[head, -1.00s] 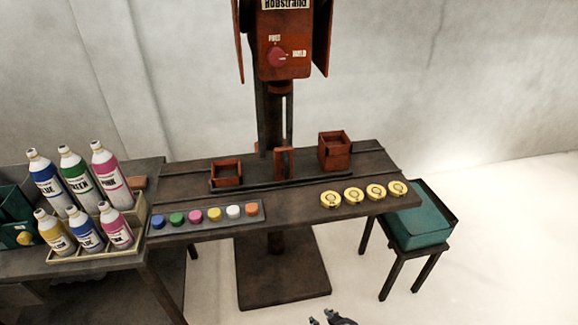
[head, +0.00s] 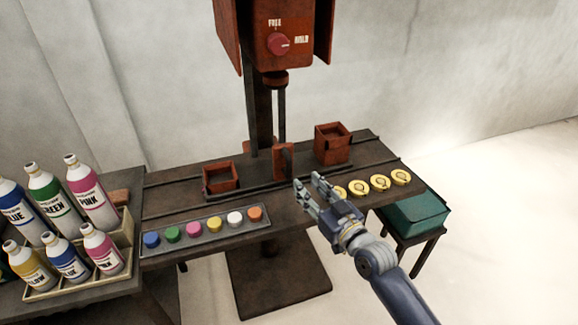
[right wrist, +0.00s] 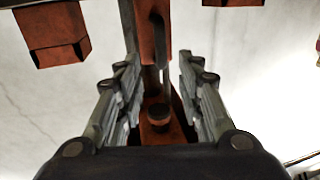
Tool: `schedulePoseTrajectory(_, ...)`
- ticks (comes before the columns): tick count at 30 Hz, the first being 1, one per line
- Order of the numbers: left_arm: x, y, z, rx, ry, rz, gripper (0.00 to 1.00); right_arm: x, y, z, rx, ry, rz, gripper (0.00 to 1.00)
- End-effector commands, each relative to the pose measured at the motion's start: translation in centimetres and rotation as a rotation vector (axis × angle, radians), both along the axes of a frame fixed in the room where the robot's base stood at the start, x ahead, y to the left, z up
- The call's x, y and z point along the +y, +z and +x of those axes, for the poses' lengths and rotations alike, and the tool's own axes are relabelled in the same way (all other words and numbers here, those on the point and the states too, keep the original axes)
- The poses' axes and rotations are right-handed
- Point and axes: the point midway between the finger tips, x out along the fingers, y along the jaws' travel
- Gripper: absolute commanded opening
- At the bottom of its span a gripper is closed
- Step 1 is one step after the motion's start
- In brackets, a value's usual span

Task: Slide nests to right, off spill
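Two open-topped rust-orange nests stand on a dark sliding strip (head: 255,187) on the bench: a low left nest (head: 222,180) and a taller right nest (head: 333,150). An upright orange plate (head: 283,163) stands between them. My right gripper (head: 308,180) is open and empty, just in front of and right of this plate, apart from it. In the right wrist view, the orange plate (right wrist: 152,38) shows beyond and between the spread fingers, and one nest (right wrist: 55,42) is at the upper left. I cannot make out a spill. My left gripper is not in view.
A red machine head (head: 276,40) with a knob hangs above the bench. Several yellow discs (head: 380,183) lie on the front right. A teal bin (head: 415,212) stands at right.

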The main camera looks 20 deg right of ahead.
Motion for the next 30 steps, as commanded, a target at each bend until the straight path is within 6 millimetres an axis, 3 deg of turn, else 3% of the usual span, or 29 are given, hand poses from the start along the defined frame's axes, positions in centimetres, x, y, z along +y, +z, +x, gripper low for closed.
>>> schedulePoseTrajectory(18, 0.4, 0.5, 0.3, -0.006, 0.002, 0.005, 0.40, 2.2, 0.0, 9.1, 0.000, 0.000, 0.001, 0.34)
schedulePoseTrajectory(30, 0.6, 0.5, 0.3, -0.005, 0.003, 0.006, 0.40, 2.5, -0.1, 10.1, 0.003, 0.001, 0.000, 0.34)
